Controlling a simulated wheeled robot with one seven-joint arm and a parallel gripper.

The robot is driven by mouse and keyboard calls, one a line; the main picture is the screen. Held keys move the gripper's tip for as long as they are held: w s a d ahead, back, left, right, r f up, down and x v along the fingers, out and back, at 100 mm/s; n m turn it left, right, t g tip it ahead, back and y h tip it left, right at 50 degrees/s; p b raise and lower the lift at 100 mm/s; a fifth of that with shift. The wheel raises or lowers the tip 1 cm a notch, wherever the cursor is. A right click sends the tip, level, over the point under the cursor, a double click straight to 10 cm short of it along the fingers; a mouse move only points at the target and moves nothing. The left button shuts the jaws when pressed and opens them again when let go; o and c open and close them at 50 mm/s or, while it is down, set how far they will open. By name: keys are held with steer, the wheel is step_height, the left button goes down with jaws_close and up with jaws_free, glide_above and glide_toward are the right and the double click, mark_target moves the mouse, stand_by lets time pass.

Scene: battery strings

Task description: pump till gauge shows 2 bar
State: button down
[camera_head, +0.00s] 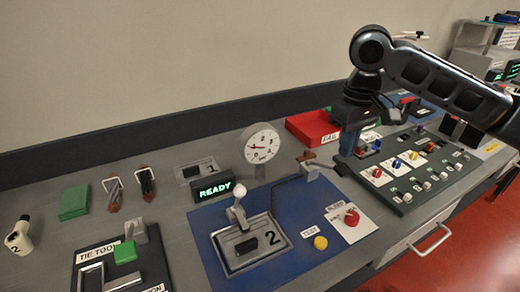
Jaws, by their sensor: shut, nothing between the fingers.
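The round white gauge (261,144) stands upright on a post behind the blue mat. Its dark needle points toward the left of the dial; the numbers are too small to read surely. A small grey block with a brown-ended lever (308,163), which looks like the pump, sits right of the gauge at the mat's back edge. A thin dark line runs from it toward the mat. My gripper (347,150) points down to the right of this lever, apart from it in the picture. It is shut and empty, its fingertips small and dark.
On the blue mat (305,258) are a fixture marked 2 with a white-knobbed lever (238,205), a yellow button (320,242) and a red knob (351,218). A READY display (214,191) glows behind. A red tray (308,128) and a green control panel (408,190) flank my gripper.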

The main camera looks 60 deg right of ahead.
mark_target(345, 170)
steer(key=shift+s+a+f+b, duration=0.1)
steer(key=shift+s+f+b, duration=0.05)
steer(key=shift+f+b, duration=1.1)
steer(key=shift+s+a+f+b, duration=0.15)
steer(key=shift+f+b, duration=0.7)
steer(key=shift+f, duration=0.8)
steer(key=shift+s+a+f+b, duration=0.1)
steer(key=shift+s+f+b, duration=0.05)
steer(key=shift+f+b, duration=1.1)
steer(key=shift+d+p, duration=0.1)
steer(key=shift+p, duration=0.2)
steer(key=r+p, duration=0.6)
steer(key=w+r+p, duration=0.1)
steer(key=r+p, duration=0.2)
steer(key=r, duration=0.1)
steer(key=shift+d, duration=0.25)
steer(key=shift+f, duration=0.1)
